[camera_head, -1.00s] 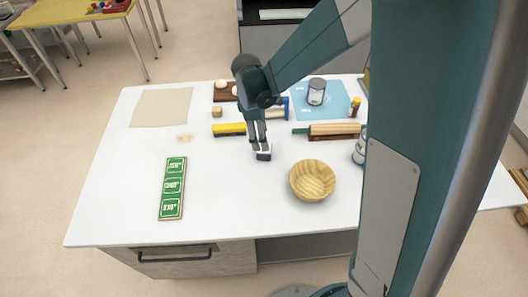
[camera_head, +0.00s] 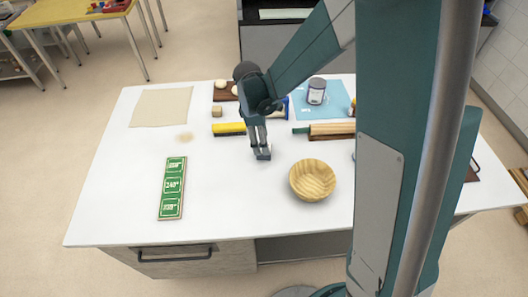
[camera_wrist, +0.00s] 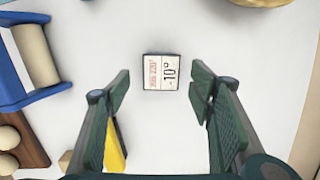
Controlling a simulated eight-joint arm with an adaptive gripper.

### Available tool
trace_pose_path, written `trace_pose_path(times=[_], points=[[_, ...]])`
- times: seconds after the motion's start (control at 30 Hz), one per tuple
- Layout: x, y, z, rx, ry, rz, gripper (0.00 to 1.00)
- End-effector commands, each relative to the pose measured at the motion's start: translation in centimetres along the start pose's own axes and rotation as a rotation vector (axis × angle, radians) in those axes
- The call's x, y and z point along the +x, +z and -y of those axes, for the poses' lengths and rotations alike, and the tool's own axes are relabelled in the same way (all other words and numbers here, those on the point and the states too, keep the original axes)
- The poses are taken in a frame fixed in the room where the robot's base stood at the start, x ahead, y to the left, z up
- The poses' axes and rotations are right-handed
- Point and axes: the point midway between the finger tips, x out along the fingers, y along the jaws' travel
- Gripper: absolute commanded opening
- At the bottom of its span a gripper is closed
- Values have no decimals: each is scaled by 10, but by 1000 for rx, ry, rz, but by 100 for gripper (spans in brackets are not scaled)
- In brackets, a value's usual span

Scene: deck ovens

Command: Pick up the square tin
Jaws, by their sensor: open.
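A small square box with dark sides and a printed white top reading "-10°" (camera_wrist: 161,72) stands on the white table in the wrist view. It is the only square, tin-like thing I see there. My gripper (camera_wrist: 160,93) is open, with one finger to each side of the box's near edge, and neither finger visibly touches it. In the head view my gripper (camera_head: 260,150) points down at the middle of the table and mostly hides the box.
A wooden bowl (camera_head: 312,180) stands to the right of my gripper, and a green temperature sign (camera_head: 172,188) lies to the left. Behind are a yellow brush (camera_head: 228,129), a rolling pin (camera_head: 331,130) and a can (camera_head: 316,91).

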Motion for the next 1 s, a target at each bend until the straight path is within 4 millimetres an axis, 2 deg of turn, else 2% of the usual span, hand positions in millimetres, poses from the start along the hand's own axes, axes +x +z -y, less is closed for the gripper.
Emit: trace_pose_path(times=[0.37, 0.8, 1.0], points=[[5, 0, 0, 0, 0, 0, 54], [45, -1, 2, 0, 0, 0, 54], [52, -1, 2, 0, 0, 0, 54]])
